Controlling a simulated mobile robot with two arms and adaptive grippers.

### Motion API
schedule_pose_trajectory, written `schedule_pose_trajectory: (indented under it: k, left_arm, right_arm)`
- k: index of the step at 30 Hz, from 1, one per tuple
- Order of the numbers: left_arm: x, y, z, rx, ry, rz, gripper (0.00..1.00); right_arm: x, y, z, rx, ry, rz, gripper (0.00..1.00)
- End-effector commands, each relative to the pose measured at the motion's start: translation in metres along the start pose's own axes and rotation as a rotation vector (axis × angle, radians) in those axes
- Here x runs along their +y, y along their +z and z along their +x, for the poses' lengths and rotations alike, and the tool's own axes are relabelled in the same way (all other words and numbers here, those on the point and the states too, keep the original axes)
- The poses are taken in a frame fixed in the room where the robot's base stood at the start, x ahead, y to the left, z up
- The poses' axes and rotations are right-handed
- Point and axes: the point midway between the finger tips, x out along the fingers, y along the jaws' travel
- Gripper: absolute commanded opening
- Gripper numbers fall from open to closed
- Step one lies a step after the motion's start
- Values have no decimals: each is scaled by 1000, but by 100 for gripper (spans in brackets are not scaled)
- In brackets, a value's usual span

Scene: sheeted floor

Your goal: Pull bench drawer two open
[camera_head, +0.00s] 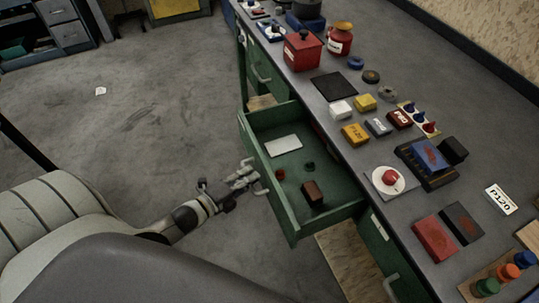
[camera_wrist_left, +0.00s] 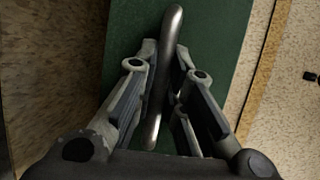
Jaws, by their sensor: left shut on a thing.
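The green bench drawer (camera_head: 291,215) is pulled out from the bench, and its inside shows from above. It holds a white flat piece (camera_head: 284,145), a brown block (camera_head: 313,193), a small red thing (camera_head: 279,174) and a small dark round thing (camera_head: 309,166). My left gripper (camera_head: 257,183) is at the outer face of the drawer front. In the left wrist view, its fingers are shut around the metal bar handle (camera_wrist_left: 168,60) on the green drawer front (camera_wrist_left: 212,40). My right gripper is not in view.
The grey bench top (camera_head: 330,125) carries a red box (camera_head: 303,50), a red can (camera_head: 340,38), small blocks, and a red button on a white disc (camera_head: 389,178). Other drawer handles (camera_head: 260,75) show beside the open drawer. Floor (camera_head: 165,110) left of the drawer is mostly clear.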

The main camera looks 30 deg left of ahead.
Motion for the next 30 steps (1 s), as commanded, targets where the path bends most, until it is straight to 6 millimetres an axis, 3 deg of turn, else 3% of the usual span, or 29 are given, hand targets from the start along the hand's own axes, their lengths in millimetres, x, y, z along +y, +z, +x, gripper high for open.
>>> schedule_pose_trajectory:
  k: [3, 10, 26, 27, 30]
  left_arm:
    - [5, 8, -21, -1, 6, 0, 0]
    - [10, 17, -42, -1, 3, -1, 0]
    - [12, 20, -48, -2, 2, -1, 0]
    - [12, 20, -48, -2, 2, -1, 16]
    - [12, 20, -48, -1, 2, -1, 29]
  right_arm:
    - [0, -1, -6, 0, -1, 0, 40]
    - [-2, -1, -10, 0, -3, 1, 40]
    - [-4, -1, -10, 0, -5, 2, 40]
    - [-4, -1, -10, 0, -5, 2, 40]
    - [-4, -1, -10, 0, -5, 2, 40]
